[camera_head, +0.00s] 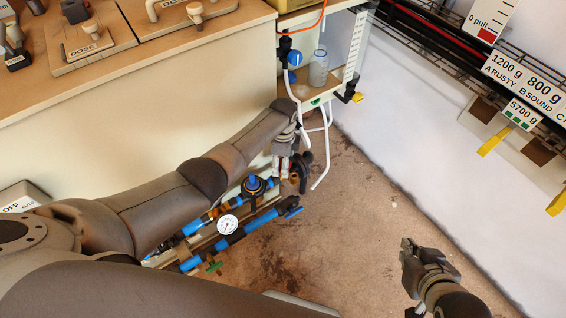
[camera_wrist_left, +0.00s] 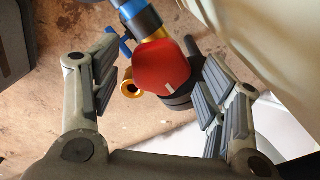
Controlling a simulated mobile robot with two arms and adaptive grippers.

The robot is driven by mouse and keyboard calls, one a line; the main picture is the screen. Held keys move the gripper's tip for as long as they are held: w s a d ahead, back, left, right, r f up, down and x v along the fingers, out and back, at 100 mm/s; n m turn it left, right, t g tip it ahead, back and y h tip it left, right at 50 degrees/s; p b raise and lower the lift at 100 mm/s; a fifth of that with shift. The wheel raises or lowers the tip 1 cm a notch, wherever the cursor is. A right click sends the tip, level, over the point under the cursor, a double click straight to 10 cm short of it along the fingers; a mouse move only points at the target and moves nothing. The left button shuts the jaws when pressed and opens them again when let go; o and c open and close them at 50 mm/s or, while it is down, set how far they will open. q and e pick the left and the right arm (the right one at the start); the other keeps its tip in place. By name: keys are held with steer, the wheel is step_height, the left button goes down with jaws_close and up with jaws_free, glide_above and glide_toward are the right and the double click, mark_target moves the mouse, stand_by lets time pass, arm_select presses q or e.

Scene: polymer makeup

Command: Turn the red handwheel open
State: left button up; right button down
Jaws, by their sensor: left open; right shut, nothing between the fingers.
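The red handwheel (camera_wrist_left: 162,68) shows large in the left wrist view, a rounded red cap with a white mark. It sits at the end of a blue pipe (camera_wrist_left: 141,20), with a brass fitting (camera_wrist_left: 131,88) beside it. My left gripper (camera_wrist_left: 157,82) is open, with one finger to each side of the handwheel and a gap on both sides in the picture. In the head view my left gripper (camera_head: 288,168) is low beside the cabinet and largely hides the handwheel. My right gripper (camera_head: 407,247) is shut and empty, over the floor at the lower right.
Blue pipes (camera_head: 258,222) with a white gauge (camera_head: 227,224) run beside the cabinet (camera_head: 180,135). White hoses (camera_head: 325,150) hang near my left gripper. A wall rack with weight labels (camera_head: 520,75) stands at the right. The floor (camera_head: 350,240) between the arms is clear.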

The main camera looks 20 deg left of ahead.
arm_select(q)
steer(key=shift+f, duration=0.15)
arm_select(e)
steer(key=shift+w+a+r, duration=0.15)
steer(key=shift+w+r, duration=0.15)
steer(key=shift+w, duration=0.15)
arm_select(q)
steer(key=c, duration=1)
arm_select(e)
steer(key=shift+s, duration=0.15)
